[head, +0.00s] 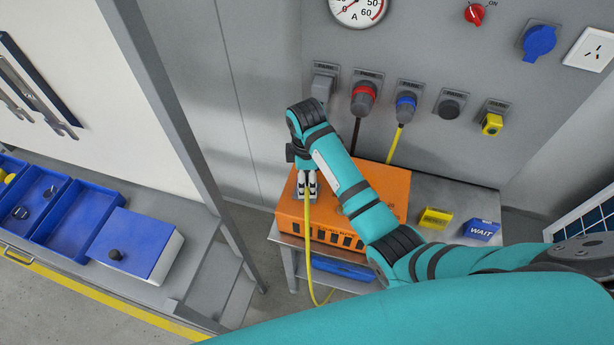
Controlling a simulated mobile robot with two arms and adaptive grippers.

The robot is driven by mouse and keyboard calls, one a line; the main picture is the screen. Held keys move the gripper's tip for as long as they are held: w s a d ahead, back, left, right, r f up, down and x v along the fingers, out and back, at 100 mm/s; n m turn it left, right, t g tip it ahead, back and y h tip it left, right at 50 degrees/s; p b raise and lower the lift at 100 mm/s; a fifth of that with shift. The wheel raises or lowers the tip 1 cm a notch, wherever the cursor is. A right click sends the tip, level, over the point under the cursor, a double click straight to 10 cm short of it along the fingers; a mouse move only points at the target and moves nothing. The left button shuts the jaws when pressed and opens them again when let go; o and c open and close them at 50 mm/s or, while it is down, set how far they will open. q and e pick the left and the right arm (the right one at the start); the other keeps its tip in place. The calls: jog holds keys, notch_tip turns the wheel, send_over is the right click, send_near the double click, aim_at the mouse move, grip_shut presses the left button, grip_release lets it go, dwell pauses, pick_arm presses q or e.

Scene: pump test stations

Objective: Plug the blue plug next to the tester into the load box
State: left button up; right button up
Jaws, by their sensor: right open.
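My right gripper (306,183) is open at the left end of the orange box (375,190), pointing down. A yellow cable (309,235) runs down from between its fingertips, past the box front. Whatever is at the top of this cable is hidden by the gripper, so I cannot tell if it is a plug or seated in the box. A blue plug (405,104) sits in a parking holder on the grey wall panel, with a yellow cable running down behind the box. The lettering on the box is too small to read. My left gripper is not in view.
Other parking holders carry a red plug (364,95) and a yellow one (491,124). A blue round cover (539,41) and a white socket (590,49) are on the panel. A yellow block (435,218) and a blue WAIT block (482,230) lie right of the box.

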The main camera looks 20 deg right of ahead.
jog(key=shift+w, duration=0.1)
jog(key=r, duration=0.6)
jog(key=shift+w+r, duration=0.4)
jog(key=shift+r, duration=0.2)
jog(key=shift+s+r, duration=0.1)
jog(key=shift+s, duration=0.3)
